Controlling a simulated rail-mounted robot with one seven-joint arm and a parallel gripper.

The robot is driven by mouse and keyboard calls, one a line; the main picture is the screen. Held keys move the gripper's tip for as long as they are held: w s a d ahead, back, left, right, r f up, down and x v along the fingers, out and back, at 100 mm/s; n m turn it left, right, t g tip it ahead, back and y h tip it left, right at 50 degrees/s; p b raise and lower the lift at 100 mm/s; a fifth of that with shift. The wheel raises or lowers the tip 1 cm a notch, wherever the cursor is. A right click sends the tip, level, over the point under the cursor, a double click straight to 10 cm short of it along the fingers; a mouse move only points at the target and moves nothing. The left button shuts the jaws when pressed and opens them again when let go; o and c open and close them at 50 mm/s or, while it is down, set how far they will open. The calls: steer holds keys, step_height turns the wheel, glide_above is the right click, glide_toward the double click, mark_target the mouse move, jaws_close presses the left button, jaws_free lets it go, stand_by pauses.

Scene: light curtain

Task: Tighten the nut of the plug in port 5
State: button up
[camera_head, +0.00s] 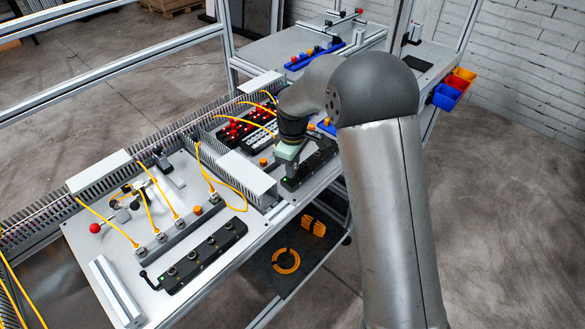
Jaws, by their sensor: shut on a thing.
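My gripper (286,168) points down at the left end of a black port block (311,167) on the far part of the bench. It is shut on a small part at the block, seemingly the plug's nut. My wrist and fingers hide the nut and most of the plug. I cannot read port numbers at this size. A second black port block (201,257) lies nearer. Behind it, a grey connector strip (177,232) holds several plugs with yellow cables.
A grey box-shaped duct (247,178) stands close left of my gripper. A red-and-black terminal area (246,131) with yellow cables lies behind it. A red-knobbed lever (95,228) is at left. Yellow cable coils (286,261) lie on the lower shelf.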

steer(key=m, duration=0.6)
steer(key=shift+s+f+m, duration=0.1)
steer(key=shift+f+m, duration=0.05)
steer(key=shift+m, duration=0.15)
steer(key=o, duration=0.7)
steer(key=shift+o, duration=0.2)
steer(key=shift+r+p, duration=1.95)
steer(key=shift+r, duration=1.65)
